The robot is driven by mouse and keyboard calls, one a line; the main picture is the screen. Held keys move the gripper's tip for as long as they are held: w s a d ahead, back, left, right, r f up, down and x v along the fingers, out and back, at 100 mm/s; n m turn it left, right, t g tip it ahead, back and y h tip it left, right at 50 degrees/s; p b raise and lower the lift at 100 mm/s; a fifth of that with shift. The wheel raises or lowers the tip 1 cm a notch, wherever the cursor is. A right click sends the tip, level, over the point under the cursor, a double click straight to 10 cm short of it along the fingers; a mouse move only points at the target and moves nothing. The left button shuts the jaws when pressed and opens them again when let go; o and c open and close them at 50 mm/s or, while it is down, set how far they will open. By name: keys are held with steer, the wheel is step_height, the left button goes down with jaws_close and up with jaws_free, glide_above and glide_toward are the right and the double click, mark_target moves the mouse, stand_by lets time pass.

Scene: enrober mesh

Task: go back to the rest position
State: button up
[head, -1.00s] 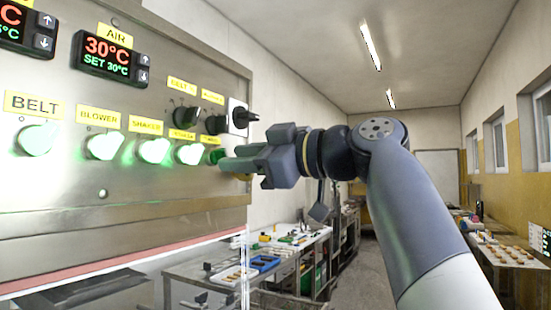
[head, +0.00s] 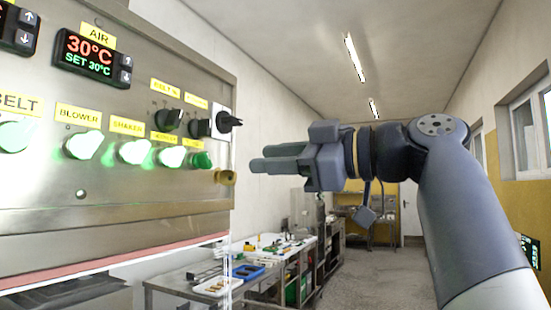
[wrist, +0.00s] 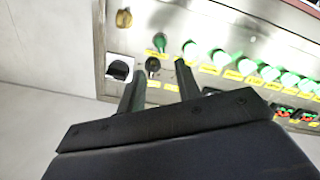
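My gripper (head: 258,158) is held out level in front of the right edge of the steel control panel (head: 120,215). In the head view it is clear of the panel. In the wrist view its two fingers (wrist: 157,84) are spread apart with nothing between them, so it is open and empty. Beyond the fingers, the wrist view shows a green button (wrist: 160,41), a black knob (wrist: 119,69) and a yellow knob (wrist: 124,18) on the panel. My arm reaches in from the lower right of the head view.
The panel carries several lit green buttons (head: 83,145), black knobs (head: 168,119) and an air display (head: 92,55) reading 30°C. A workbench (head: 190,280) with trays, including a blue one (head: 248,271), stands below and behind. The aisle floor (head: 370,275) is open.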

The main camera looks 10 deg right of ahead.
mark_target(210, 161)
stand_by(0.3)
steer(key=shift+p+x, duration=0.9)
steer(key=shift+x, duration=4.5)
